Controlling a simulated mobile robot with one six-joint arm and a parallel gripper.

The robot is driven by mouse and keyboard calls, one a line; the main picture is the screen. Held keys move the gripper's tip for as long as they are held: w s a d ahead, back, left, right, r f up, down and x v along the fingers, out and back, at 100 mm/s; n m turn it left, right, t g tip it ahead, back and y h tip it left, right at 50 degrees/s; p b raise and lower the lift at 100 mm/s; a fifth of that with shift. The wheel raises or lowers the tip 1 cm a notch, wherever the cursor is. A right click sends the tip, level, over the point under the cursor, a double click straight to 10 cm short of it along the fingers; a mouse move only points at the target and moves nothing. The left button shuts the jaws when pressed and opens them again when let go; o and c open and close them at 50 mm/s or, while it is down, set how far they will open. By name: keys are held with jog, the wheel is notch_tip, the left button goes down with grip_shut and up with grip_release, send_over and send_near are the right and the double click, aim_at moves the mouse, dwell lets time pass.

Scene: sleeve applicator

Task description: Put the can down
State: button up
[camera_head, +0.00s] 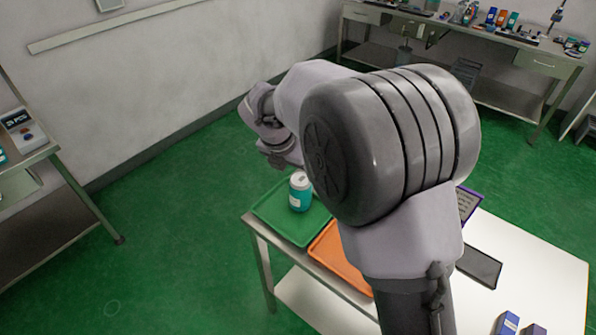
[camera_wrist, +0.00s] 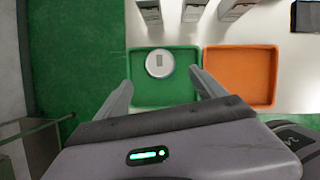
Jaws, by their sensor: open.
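The can (camera_head: 300,194) is white and teal and stands upright on the green tray (camera_head: 277,223) at the table's left corner. In the wrist view the can's pale round top (camera_wrist: 160,63) shows near the upper middle of the green tray (camera_wrist: 150,97). My gripper (camera_wrist: 160,85) is open, with its two fingers spread to either side below the can in the picture and apart from it. In the head view my arm hides part of the trays, and the gripper's fingertips are hard to make out.
An orange tray (camera_wrist: 240,75) lies right of the green tray. Several grey boxes (camera_wrist: 190,10) stand beyond the trays on the white table (camera_head: 540,262). A dark flat object (camera_head: 479,266) and a blue box (camera_head: 507,324) are also on it. A workbench (camera_head: 500,85) stands behind.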

jog(key=s+d+r+m+y, duration=0.2)
jog(key=s+d+r+m, duration=0.7)
jog(key=s+r+m, duration=0.45)
jog(key=s+d+f+m+t+y+b, duration=0.1)
jog(key=s+m, duration=0.7)
jog(key=m, duration=0.2)
jog(key=s+d+f+m+y, duration=0.1)
jog(key=s+d+f+m, duration=0.1)
jog(key=s+m, duration=0.6)
jog(key=m, duration=0.3)
jog(key=shift+s+d+t+b, duration=0.2)
jog(key=shift+s+t+b, duration=0.15)
jog(key=shift+t, duration=0.05)
jog(key=shift+m, duration=0.25)
